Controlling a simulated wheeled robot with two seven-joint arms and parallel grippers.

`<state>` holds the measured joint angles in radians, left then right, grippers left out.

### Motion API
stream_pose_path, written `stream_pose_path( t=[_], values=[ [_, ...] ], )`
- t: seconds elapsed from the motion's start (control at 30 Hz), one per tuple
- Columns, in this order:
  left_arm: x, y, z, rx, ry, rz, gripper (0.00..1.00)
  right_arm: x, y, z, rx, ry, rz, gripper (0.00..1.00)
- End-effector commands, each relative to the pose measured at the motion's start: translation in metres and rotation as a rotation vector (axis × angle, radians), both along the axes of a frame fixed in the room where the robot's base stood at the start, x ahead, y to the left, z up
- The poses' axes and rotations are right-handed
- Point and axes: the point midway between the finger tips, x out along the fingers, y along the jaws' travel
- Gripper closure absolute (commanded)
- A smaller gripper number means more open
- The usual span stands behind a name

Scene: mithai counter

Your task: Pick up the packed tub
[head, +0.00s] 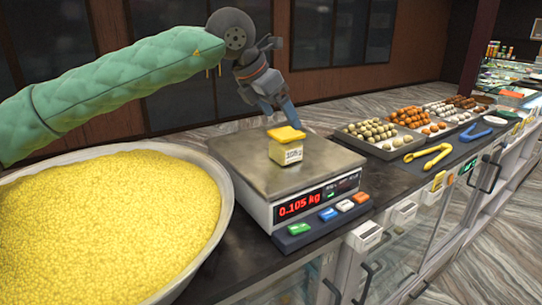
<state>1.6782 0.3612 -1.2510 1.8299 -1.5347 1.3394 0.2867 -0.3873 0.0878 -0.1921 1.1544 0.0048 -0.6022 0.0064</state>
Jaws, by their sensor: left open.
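The packed tub (286,151) stands upright on the steel pan of the weighing scale (249,172). It is small and pale, with a yellow lid and a printed label on its front. The scale's red display reads 0.105 kg. My left gripper (283,118) hangs just above and behind the tub, fingers pointing down. It is open and holds nothing that I can see. In this view its fingertips come close to the lid, and I cannot tell whether they touch it. My right gripper is not in view.
A wide steel bowl (222,215) full of yellow grains fills the left of the counter. Right of the scale are trays of round sweets (366,139), yellow tongs (428,153) and blue tongs (476,131).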

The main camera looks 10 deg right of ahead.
Motion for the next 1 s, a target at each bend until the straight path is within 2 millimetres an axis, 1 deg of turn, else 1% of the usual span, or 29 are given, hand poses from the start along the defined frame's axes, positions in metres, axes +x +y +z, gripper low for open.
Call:
stream_pose_path(
  t=[0.03, 0.1, 0.2, 0.3, 0.43, 0.53, 0.67, 0.77, 1.0],
  values=[
    [0.0, 0.0, -0.011, 0.0, 0.0, 0.0, 0.15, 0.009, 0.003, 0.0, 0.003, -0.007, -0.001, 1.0],
    [0.0, 0.0, -0.016, 0.0, 0.0, 0.0, 0.15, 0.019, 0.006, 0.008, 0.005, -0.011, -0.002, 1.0],
    [0.0, 0.0, -0.02, -0.001, 0.0, 0.0, 0.15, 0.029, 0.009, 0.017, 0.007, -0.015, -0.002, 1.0],
    [0.0, 0.0, -0.022, 0.0, 0.0, 0.0, 0.15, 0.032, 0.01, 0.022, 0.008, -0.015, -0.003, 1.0],
    [0.001, -0.005, -0.029, 0.0, 0.001, -0.001, 0.15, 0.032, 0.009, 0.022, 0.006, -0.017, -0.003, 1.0],
    [0.003, -0.01, -0.038, 0.0, 0.002, 0.0, 0.15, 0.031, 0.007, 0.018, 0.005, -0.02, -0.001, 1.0],
    [0.004, -0.014, -0.044, 0.0, 0.0, 0.0, 0.15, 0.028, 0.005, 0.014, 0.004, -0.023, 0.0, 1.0],
    [0.004, -0.017, -0.049, 0.001, 0.001, -0.001, 0.15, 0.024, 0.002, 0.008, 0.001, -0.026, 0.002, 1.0],
    [0.003, -0.028, -0.068, 0.001, 0.001, -0.002, 0.15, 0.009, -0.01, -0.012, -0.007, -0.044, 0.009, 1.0]
  ],
)
